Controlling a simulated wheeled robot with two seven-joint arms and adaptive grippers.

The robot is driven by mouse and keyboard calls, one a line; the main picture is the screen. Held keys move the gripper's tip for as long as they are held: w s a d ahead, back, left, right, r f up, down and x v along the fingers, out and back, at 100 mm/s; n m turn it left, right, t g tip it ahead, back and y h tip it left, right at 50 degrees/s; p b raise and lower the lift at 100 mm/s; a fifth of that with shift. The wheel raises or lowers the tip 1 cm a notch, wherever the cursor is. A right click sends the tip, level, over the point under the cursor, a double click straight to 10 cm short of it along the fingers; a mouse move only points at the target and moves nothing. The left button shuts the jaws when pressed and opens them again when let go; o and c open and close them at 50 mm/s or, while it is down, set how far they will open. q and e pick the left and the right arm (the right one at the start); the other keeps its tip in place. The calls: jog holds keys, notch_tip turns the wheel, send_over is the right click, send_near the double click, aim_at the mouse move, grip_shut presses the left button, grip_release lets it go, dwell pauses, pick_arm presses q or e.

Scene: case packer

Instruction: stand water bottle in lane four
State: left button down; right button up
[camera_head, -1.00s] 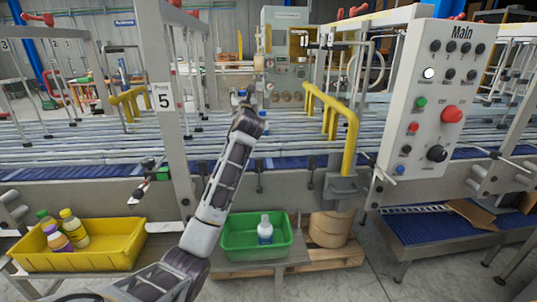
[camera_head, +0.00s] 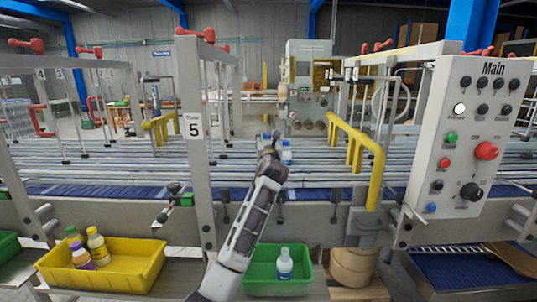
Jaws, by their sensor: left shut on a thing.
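My left gripper (camera_head: 273,148) is over the lanes of the conveyor (camera_head: 330,172), right of the post labelled 5 (camera_head: 194,126), and is shut on a water bottle. A clear, blue-labelled water bottle (camera_head: 287,154) shows upright at its right side. Another bit of blue shows just behind the gripper, too small to make out. My arm and the gripper hide part of the lanes there. Another water bottle (camera_head: 285,266) with a white cap stands in the green crate (camera_head: 304,284) below. My right gripper is not in view.
A yellow crate (camera_head: 142,276) at lower left holds several coloured bottles (camera_head: 97,245). Yellow guard rails (camera_head: 350,148) and the Main control panel (camera_head: 470,135) stand to the right. Labels 4 and 3 hang at the far left. The lanes right of the gripper look clear.

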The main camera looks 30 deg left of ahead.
pick_arm(q)
jog(key=shift+f, duration=0.65)
jog(key=shift+f, duration=1.85)
jog(key=c, duration=0.8)
grip_release()
jog(key=shift+f, duration=0.15)
